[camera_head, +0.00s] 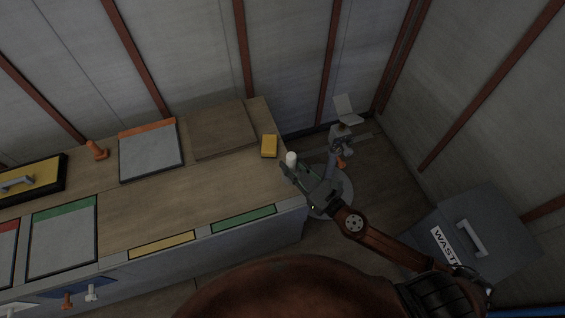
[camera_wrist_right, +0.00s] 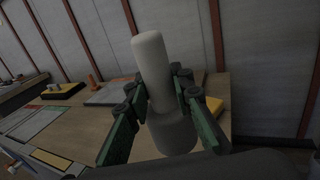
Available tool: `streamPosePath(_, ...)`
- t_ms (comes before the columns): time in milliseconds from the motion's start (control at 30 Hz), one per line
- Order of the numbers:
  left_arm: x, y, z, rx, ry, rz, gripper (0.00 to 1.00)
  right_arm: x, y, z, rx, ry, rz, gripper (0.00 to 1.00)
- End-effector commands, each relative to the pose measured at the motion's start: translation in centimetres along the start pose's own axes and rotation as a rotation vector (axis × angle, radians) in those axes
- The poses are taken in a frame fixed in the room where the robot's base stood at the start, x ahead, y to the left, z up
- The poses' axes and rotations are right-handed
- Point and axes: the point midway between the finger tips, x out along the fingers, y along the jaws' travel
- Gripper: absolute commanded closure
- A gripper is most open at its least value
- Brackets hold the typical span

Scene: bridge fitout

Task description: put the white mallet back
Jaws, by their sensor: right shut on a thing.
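A white mallet (camera_wrist_right: 151,60) stands between the fingers of my right gripper (camera_wrist_right: 162,92), which is shut on it. Its thinner cylinder points up and a thicker cylinder (camera_wrist_right: 173,132) sits below, nearer the wrist. In the head view the right gripper (camera_head: 292,169) is at the right end of the bench, with the white tip of the mallet (camera_head: 291,158) showing above the fingers; the rest is hidden. Another small white piece (camera_head: 91,292) shows at the bench front, beside an orange one (camera_head: 67,300). My left gripper is not in view.
The wooden bench (camera_head: 190,205) has a bare middle. A yellow block (camera_head: 269,146), brown board (camera_head: 221,130), orange-edged grey panel (camera_head: 150,152) and orange cone-like piece (camera_head: 97,150) lie along its back. A waste bin (camera_head: 490,215) and a grey jointed object (camera_head: 341,135) stand to the right.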

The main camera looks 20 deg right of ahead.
Motion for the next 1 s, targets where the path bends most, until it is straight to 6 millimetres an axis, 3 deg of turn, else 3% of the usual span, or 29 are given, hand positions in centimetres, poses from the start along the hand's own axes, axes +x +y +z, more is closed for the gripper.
streamPosePath(33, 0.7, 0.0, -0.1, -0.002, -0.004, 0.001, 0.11, 0.5, -0.2, -1.1, 0.001, 0.0, 0.017, 1.0)
streamPosePath(367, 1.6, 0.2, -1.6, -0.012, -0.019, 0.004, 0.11, 2.8, -0.7, -3.8, 0.008, -0.002, 0.135, 1.0)
streamPosePath(667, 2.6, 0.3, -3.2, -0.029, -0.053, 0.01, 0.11, 5.6, -2.0, -8.6, 0.006, 0.001, 0.323, 1.0)
streamPosePath(1000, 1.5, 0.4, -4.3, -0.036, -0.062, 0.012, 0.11, 6.3, -2.3, -9.2, 0.003, -0.005, 0.406, 1.0)
